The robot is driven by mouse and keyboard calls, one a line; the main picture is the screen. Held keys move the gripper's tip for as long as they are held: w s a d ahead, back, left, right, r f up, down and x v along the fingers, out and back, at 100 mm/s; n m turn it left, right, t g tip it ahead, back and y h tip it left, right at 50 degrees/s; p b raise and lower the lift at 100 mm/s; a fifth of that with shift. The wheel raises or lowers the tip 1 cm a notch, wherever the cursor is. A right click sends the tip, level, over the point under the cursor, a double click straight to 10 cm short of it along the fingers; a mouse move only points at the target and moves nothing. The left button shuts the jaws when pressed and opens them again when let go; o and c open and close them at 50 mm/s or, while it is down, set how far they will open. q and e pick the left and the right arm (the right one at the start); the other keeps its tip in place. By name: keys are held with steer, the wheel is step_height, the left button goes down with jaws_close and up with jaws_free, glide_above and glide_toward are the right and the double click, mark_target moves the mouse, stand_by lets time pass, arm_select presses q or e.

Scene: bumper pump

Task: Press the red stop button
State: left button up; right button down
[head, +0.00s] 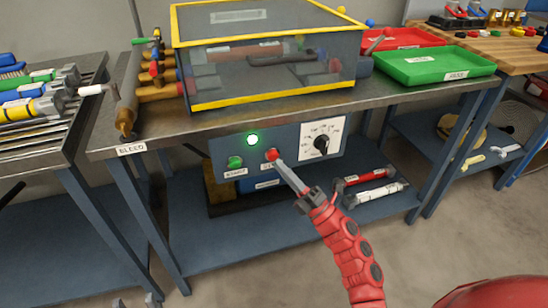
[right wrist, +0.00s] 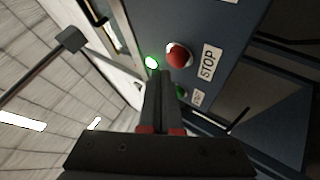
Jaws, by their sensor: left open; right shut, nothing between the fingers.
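The red stop button (head: 271,154) is on the blue control panel (head: 297,161) at the front of the workbench. In the right wrist view the round red button (right wrist: 178,54) sits beside a STOP label (right wrist: 208,63). My right gripper (head: 279,162) is shut and empty, its fingertips pointing at the button and partly overlapping it. In the right wrist view the fingertips (right wrist: 159,74) are just below and left of the button; I cannot tell whether they touch it. My left gripper (head: 136,302) is open at the bottom edge, far from the panel, mostly cut off.
A green START button (head: 235,162), a lit green lamp (head: 252,140) and a selector dial (head: 321,143) share the panel. A yellow-edged clear enclosure (head: 270,70) stands on the bench (head: 400,96). A green tray (head: 435,68) is at right. The lower shelf (head: 250,232) lies beneath.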

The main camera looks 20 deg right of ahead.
steer(key=shift+w, duration=0.15)
stand_by(0.4)
steer(key=shift+w+b, duration=0.25)
steer(key=shift+b, duration=0.05)
steer(key=shift+w, duration=0.5)
stand_by(0.6)
steer(key=shift+s, duration=0.15)
stand_by(0.3)
steer(key=shift+s, duration=0.75)
steer(key=shift+s, duration=0.1)
steer(key=s, duration=0.4)
steer(key=shift+s+d, duration=0.15)
steer(key=shift+s, duration=0.25)
